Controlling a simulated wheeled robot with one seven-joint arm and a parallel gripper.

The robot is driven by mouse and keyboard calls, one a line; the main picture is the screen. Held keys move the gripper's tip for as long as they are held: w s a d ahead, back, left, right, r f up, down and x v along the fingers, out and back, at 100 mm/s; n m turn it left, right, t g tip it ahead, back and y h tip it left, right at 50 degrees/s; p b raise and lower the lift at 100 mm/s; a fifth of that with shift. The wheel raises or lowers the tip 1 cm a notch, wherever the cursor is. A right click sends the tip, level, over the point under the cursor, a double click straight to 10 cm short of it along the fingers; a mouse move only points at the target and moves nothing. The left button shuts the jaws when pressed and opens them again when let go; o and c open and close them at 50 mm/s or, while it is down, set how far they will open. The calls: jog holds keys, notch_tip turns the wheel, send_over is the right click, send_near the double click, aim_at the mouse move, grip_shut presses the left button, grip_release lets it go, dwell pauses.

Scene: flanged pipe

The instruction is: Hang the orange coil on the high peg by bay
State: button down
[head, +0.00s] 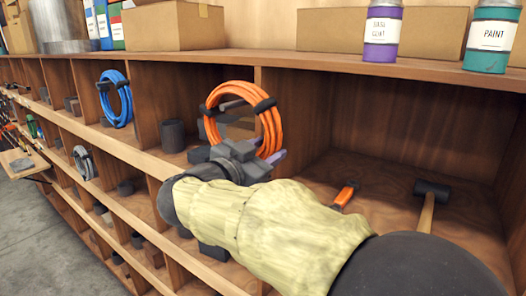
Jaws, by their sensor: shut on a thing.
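The orange coil (278,132), with black ties, stands upright in front of a divider of the wooden shelf. My gripper (245,153) is shut on the lower part of the coil, and its jaws hide that part. A short dark bar (232,104), perhaps a peg, shows through the coil's opening near the top. I cannot tell whether it passes into the ring or lies behind it. My arm in its pale sleeve hides part of the bay below.
A blue coil (125,104) hangs in a bay to the left, and a grey coil (84,163) lower down. A dark cylinder (173,136) stands left of the orange coil. The right bay holds an orange-handled tool (345,195) and a mallet (430,192). Cans and boxes line the top.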

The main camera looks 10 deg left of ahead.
jog(key=shift+w+d+f, duration=0.1)
jog(key=shift+w+f, duration=0.05)
jog(key=shift+w, duration=0.1)
jog(key=shift+s+f, duration=0.1)
jog(key=shift+f, duration=0.1)
dwell(0.3)
jog(key=c, duration=1.2)
grip_release()
jog(key=o, duration=0.5)
jog(key=shift+s+r, duration=0.1)
jog(key=shift+s, duration=0.05)
jog(key=shift+c, duration=0.2)
jog(key=b+v, duration=0.7)
jog(key=v, duration=1)
